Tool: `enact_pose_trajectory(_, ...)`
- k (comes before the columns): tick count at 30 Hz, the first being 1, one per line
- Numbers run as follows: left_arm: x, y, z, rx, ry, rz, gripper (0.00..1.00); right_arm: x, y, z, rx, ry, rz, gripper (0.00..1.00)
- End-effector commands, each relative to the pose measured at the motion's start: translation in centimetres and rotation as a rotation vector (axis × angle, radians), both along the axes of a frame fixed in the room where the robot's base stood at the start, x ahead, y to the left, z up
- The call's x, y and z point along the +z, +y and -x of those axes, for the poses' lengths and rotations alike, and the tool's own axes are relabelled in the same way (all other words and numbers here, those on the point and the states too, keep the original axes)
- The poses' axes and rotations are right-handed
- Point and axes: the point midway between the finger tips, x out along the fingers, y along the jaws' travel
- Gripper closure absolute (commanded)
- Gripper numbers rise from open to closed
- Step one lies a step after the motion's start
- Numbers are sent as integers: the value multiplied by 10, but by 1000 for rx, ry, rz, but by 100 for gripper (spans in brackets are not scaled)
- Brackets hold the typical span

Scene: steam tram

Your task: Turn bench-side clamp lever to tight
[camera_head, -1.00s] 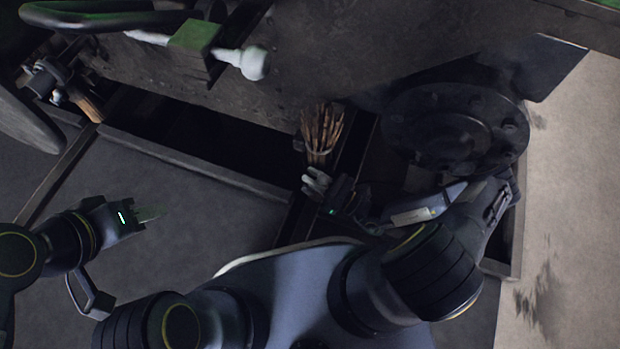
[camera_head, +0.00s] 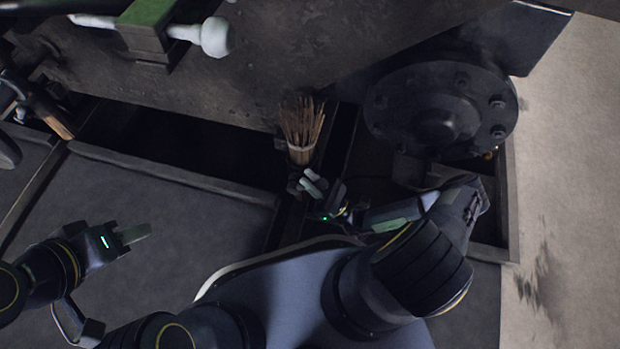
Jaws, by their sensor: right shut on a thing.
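No part is clearly recognisable as the clamp lever. A pale rod with a rounded knob (camera_head: 216,37) runs through a green block (camera_head: 150,18) at the upper left; I cannot tell whether this is the lever. My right gripper (camera_head: 309,183) is shut at the lower end of a bundle of thin brown sticks (camera_head: 302,128) with a pale band. The bundle stands upright in the picture, and its grip point is dark and partly hidden by the fingers. My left gripper (camera_head: 136,235) is at the lower left, away from everything; its fingers are seen edge-on.
A dark bolted round flange (camera_head: 440,110) is right of the bundle. A dark beam (camera_head: 300,50) crosses the top. A wooden-handled tool (camera_head: 52,118) is at the far left. A low ledge (camera_head: 170,172) borders a dark trough. Pale floor (camera_head: 560,180) at the right is clear.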

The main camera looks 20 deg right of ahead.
Motion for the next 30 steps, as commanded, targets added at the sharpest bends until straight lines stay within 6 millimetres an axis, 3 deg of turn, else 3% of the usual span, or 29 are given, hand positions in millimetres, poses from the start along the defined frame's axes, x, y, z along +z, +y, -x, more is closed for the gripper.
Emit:
enact_pose_trajectory(8,0,0,0,0,0,0,64,0,0,1,2,0,-3,100)
enact_pose_trajectory(9,0,0,0,0,0,0,64,0,0,1,2,0,-3,78)
enact_pose_trajectory(14,0,0,0,0,0,0,64,0,0,1,2,0,-2,59)
enact_pose_trajectory(23,0,0,0,0,0,0,64,-2,-1,1,-1,1,0,59)
enact_pose_trajectory(30,5,0,0,0,0,0,64,-23,-19,21,-3,2,2,59)
